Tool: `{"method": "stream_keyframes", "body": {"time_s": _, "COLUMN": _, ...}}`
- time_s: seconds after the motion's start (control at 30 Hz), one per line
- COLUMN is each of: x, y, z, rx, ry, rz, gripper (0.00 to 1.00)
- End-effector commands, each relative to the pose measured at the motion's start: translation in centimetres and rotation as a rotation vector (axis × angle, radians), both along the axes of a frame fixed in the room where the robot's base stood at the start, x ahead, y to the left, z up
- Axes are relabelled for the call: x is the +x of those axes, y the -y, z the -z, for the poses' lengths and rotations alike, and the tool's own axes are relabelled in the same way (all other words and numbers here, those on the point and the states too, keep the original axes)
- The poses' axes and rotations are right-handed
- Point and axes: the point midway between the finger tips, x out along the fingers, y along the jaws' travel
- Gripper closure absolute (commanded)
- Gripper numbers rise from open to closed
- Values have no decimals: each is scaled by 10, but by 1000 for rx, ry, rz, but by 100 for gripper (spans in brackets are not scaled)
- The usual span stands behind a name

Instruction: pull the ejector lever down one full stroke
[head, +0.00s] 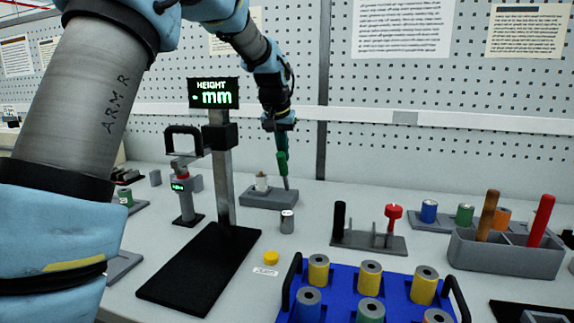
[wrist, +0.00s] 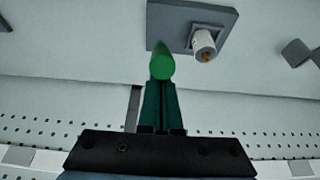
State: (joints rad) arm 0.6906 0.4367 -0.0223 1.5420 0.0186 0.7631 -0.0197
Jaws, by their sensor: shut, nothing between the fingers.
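The ejector lever (head: 284,167) stands nearly upright at the right end of a grey base block (head: 262,199), with a green grip on a thin grey rod. The wrist view shows its rounded green end (wrist: 162,66) just beyond my fingertips. My gripper (head: 281,150) is shut with nothing between its dark green fingers, and it points down at the top of the grip. In the wrist view, my gripper (wrist: 162,85) overlaps the grip's near end; I cannot tell whether they touch. A white spool piece (head: 261,184) with a brownish tip stands on the block beside the lever.
A height gauge with a display (head: 214,94) and black base (head: 200,268) stands left of the block. A small metal cylinder (head: 287,221) is in front. A blue tray (head: 340,298) of spools and a grey tool holder (head: 508,256) are nearer right. The pegboard wall (head: 400,155) is behind.

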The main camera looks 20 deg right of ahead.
Motion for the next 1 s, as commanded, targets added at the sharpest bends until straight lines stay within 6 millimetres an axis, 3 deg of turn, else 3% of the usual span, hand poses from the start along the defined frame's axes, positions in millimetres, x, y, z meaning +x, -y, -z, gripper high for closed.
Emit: {"method": "stream_keyframes", "body": {"time_s": 1.0, "x": -13, "y": -11, "z": 7, "rx": 1, "ry": -1, "rz": 0, "gripper": 100}}
